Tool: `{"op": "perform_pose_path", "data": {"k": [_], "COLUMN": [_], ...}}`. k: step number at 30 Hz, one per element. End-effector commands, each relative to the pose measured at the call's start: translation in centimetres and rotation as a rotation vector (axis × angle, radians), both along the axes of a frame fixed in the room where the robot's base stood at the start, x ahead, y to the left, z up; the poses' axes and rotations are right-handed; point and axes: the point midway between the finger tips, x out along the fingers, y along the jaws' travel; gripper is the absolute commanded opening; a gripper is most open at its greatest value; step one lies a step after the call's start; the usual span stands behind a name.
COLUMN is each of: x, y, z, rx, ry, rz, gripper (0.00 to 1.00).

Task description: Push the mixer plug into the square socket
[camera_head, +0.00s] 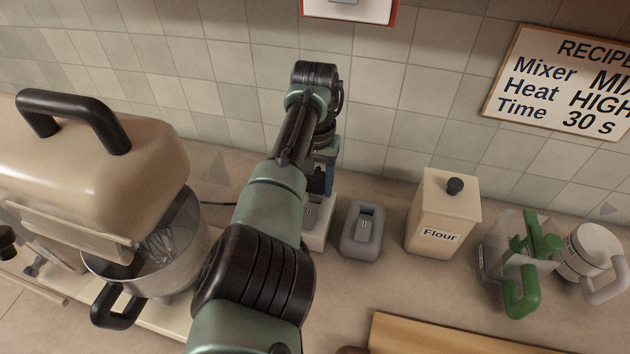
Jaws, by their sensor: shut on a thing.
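The mixer (85,175) stands at the left with its whisk over a metal bowl (165,255). Its dark cord (215,203) runs right along the counter and passes behind my arm. My gripper (322,185) points down near the wall, partly covered by my own arm. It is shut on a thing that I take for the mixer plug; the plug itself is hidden. Just below it is a pale block (320,232) with a grey inset, partly covered by my arm. I cannot tell which is the square socket, nor whether the plug touches one.
A flour canister (440,215), a clear container with a green-handled thing (530,245) and a white mug (592,252) stand to the right. A wooden board (440,335) lies at the front. The tiled wall is close behind, with a recipe sign (565,85).

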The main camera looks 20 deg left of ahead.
Motion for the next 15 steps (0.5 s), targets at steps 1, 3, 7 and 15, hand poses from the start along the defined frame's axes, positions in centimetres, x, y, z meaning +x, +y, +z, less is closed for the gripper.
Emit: {"op": "perform_pose_path", "data": {"k": [1,3,7,15], "x": [0.0,0.0,0.0,-0.01], "y": [-0.05,-0.03,0.0,-0.01], "z": [0.08,0.08,0.01,-0.21], "rx": [0.0,0.0,0.0,0.0], "ry": [0.0,0.0,0.0,0.0], "rz": [-0.001,0.0,0.0,0.0], "gripper": [0.0,0.0,0.0,0.0]}}
